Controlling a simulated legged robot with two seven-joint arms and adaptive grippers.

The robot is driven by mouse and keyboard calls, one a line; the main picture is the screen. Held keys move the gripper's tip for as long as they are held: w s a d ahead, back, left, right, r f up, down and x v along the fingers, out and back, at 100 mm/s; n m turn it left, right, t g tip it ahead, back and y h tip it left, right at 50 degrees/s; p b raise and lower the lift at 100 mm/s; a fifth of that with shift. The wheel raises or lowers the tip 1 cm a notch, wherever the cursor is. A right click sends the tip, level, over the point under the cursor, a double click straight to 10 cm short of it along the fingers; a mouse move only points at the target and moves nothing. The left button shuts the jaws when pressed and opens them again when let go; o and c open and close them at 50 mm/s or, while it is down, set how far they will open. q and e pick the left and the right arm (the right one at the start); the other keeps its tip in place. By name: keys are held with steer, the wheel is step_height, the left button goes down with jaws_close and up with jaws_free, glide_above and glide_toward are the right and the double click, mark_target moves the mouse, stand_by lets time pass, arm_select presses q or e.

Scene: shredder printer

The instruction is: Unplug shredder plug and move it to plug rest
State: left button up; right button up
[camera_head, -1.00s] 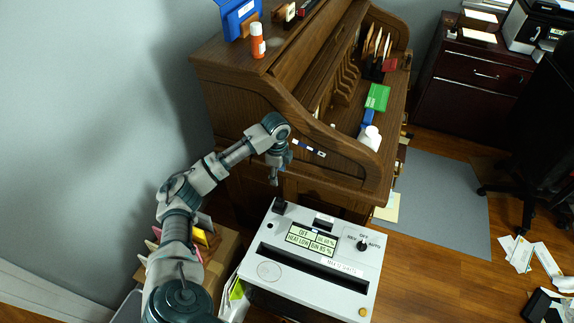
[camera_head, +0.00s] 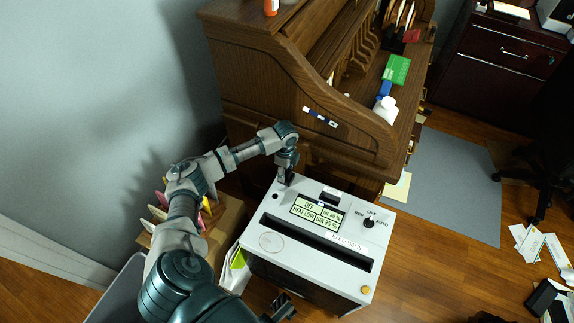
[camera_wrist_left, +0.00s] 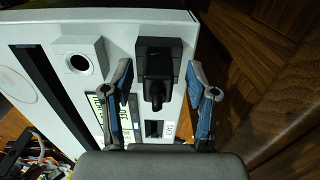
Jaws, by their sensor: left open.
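The white shredder (camera_head: 325,240) stands beside the wooden desk. Its black plug (camera_wrist_left: 158,68) stands at the top of the left wrist view, in the shredder's top corner nearest my gripper. My left gripper (camera_head: 286,174) is over that corner in the head view, partly hiding the plug. In the left wrist view, the open gripper's (camera_wrist_left: 160,100) two blue-padded fingers are on either side of the plug, with gaps showing. A grey block with a round hole (camera_wrist_left: 79,62), probably the plug rest, is beside the plug. A dark, finger-like part at the head view's bottom edge is unclear.
The roll-top desk (camera_head: 345,120) rises close behind the shredder and borders the wrist view's right side. A box with colored folders (camera_head: 220,225) stands left of the shredder. The shredder's dial (camera_head: 369,222) and display (camera_head: 317,212) are clear of my arm.

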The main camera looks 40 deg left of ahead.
arm_select(q)
steer(key=shift+d+f, duration=0.1)
steer(key=shift+d, duration=0.2)
arm_select(e)
steer(key=shift+w+d, duration=0.15)
steer(key=shift+d, duration=0.05)
steer(key=shift+d, duration=0.1)
arm_select(q)
steer(key=shift+a, duration=0.1)
jaws_close()
steer(key=c, duration=0.7)
jaws_free()
steer(key=c, duration=0.4)
jaws_close()
arm_select(e)
steer(key=shift+w, duration=0.1)
arm_select(q)
steer(key=shift+a+r+p, duration=0.1)
steer(key=shift+r+p, duration=0.5)
steer(key=shift+p, duration=0.05)
arm_select(e)
steer(key=shift+r, duration=0.9)
